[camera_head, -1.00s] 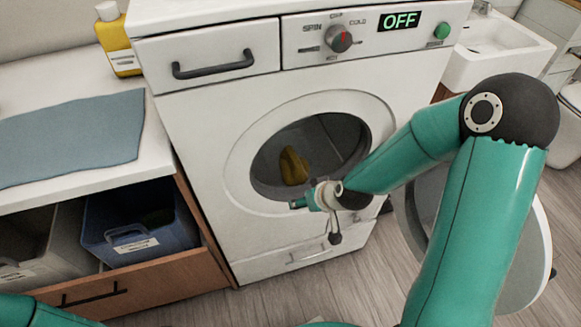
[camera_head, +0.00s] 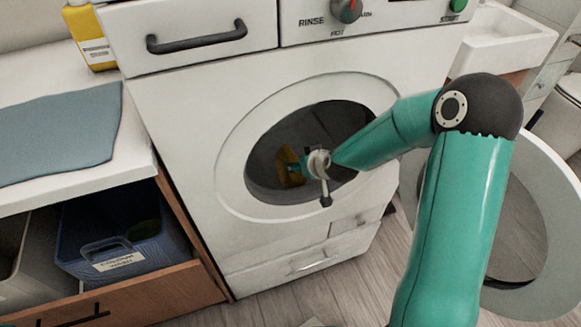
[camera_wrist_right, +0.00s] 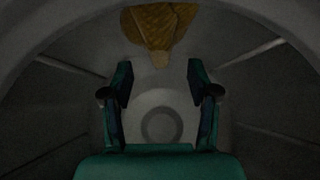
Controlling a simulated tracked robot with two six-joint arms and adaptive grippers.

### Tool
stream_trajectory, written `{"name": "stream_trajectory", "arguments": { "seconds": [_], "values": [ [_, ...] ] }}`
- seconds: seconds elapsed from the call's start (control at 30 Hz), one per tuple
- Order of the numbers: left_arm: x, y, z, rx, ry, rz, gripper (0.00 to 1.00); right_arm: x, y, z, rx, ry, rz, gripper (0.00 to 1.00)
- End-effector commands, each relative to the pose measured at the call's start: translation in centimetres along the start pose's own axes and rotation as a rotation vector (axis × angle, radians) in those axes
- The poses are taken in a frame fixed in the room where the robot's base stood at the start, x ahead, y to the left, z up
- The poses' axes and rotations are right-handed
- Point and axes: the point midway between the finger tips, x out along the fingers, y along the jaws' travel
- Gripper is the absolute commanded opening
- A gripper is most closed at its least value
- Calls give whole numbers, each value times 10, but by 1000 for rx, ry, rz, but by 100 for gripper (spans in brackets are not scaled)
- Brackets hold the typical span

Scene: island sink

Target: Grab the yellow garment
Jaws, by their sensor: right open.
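The yellow garment (camera_head: 288,166) lies inside the drum of the white washing machine (camera_head: 190,130). In the right wrist view the garment (camera_wrist_right: 160,24) shows at the top, crumpled, beyond the fingertips. My right gripper (camera_head: 296,167) reaches through the round door opening and partly covers the garment in the head view. In the right wrist view its two fingers (camera_wrist_right: 158,82) are spread apart with nothing between them. The garment appears a little ahead of the fingers, not between them. My left gripper is out of view.
The machine's round door (camera_head: 535,225) stands open at the right. A counter at the left holds a blue-grey cloth (camera_head: 60,135) and a yellow bottle (camera_head: 90,35). Below it is a blue laundry bin (camera_head: 120,240) in an open drawer. A sink (camera_head: 505,40) is at the back right.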

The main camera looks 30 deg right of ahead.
Motion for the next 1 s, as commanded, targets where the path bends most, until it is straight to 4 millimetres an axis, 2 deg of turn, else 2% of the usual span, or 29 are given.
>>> {"name": "stream_trajectory", "arguments": {
  "seconds": [0.17,0.5,0.77,0.87,1.0],
  "values": [
    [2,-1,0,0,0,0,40,11,1,1,1,0,0,60],
    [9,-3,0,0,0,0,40,53,2,1,1,0,1,60],
    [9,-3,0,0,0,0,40,56,2,0,1,0,1,60],
    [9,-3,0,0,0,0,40,55,2,0,1,0,1,47],
    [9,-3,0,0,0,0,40,55,2,0,1,0,0,23]
  ]
}}
